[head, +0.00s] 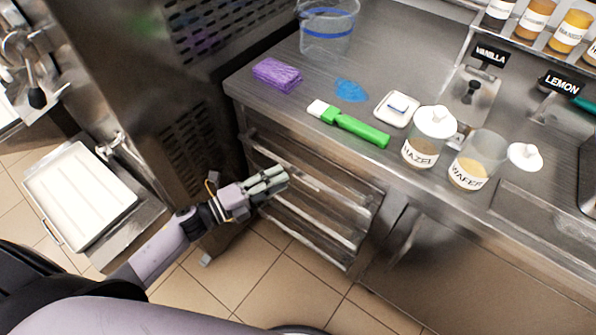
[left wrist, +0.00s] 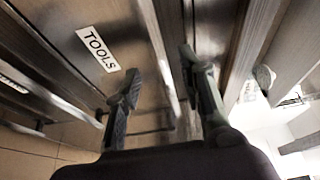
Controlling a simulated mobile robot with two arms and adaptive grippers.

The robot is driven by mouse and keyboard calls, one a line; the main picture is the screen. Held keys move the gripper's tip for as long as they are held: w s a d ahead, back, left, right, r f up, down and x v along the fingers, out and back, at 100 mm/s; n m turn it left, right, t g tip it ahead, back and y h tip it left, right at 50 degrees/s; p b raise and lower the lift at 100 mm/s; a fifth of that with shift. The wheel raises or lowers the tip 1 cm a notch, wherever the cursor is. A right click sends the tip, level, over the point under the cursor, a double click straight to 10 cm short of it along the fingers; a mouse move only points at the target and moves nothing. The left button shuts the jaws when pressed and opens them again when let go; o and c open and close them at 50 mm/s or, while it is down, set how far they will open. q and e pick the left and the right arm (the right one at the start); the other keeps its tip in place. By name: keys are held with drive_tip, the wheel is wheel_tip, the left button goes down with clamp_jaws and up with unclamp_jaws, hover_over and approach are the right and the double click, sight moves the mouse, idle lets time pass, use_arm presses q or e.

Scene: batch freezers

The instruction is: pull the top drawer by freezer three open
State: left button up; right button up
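A stack of metal drawers (head: 318,217) sits under the left end of the steel counter, beside the freezer. The top drawer (head: 312,170) looks closed, its front running just under the countertop. My left gripper (head: 268,182) is at the left part of the drawer fronts. In the left wrist view its two fingers (left wrist: 160,72) are apart, and a bright metal edge passes between them; I cannot tell whether they touch it. A drawer front with a "TOOLS" label (left wrist: 100,49) is beside the left finger. My right gripper is out of view.
On the counter (head: 250,92) lie a purple cloth (head: 277,74), a green-handled scraper (head: 355,128) and a small white dish (head: 397,109). Jars labelled HAZEL (head: 424,150) and WAFER (head: 470,172) stand near the front edge. The freezer (head: 185,130) stands close on the left. Tiled floor (head: 285,285) in front is clear.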

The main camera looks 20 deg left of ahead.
sight(295, 173)
use_arm(q)
drive_tip(key=x, duration=0.6)
drive_tip(key=shift+w+d, duration=0.15)
clamp_jaws()
idle(0.7)
